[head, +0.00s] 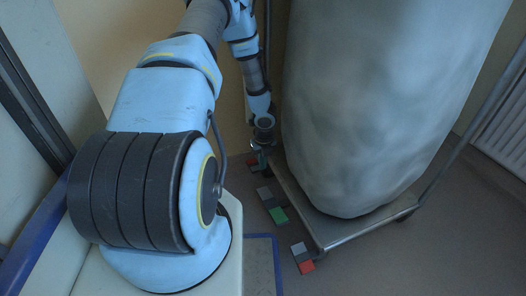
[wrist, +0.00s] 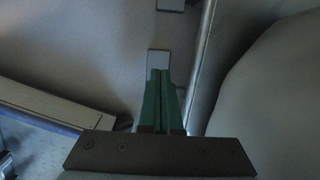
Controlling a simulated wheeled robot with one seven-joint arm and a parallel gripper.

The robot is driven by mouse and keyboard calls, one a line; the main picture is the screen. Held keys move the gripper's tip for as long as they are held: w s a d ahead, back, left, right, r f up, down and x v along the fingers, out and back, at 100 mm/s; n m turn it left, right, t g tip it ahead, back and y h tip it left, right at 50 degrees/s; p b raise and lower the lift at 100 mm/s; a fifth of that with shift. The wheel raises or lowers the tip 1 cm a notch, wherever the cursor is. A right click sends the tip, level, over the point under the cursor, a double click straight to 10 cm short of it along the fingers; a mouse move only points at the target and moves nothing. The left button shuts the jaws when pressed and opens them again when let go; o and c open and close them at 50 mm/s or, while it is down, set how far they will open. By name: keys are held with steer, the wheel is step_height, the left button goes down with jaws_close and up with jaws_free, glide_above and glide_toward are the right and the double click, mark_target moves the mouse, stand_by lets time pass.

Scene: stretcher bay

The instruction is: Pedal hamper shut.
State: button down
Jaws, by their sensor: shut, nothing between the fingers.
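The hamper is a large pale grey-green bag (head: 375,110) on a low wheeled metal frame (head: 350,228). Its top is out of the head view, so the lid is hidden. Along the frame's left side are grey pedals: one with a red block (head: 306,267), one with a green block (head: 280,215), and a farther one partly hidden by my gripper (head: 263,163). In the wrist view my gripper (wrist: 160,72) has its green fingers shut and empty, pointing at a grey pedal (wrist: 158,58). I cannot tell whether they touch it. The bag (wrist: 275,95) is on the right.
A metal post (wrist: 203,55) of the frame runs close beside the fingers. A radiator (head: 503,135) is at the right wall. Floor (head: 445,240) to the right of the hamper is clear. A blue-edged panel (head: 262,262) lies near my base.

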steer(key=shift+w+r+p, duration=0.2)
steer(key=shift+r+p, duration=0.1)
steer(key=shift+r, duration=0.85)
step_height(320, 180, up, 20)
steer(key=m+t+h, duration=0.2)
steer(key=m, duration=1.7)
steer(key=s+a+r+m+g+y, duration=0.1)
steer(key=s+a+r+m, duration=0.45)
steer(key=s+m, duration=0.4)
steer(key=s+a+r+m, duration=0.5)
steer(key=s+r+m, duration=0.2)
steer(key=m, duration=0.6)
step_height(320, 180, up, 35)
steer(key=p, duration=3.5)
steer(key=shift+d, duration=0.2)
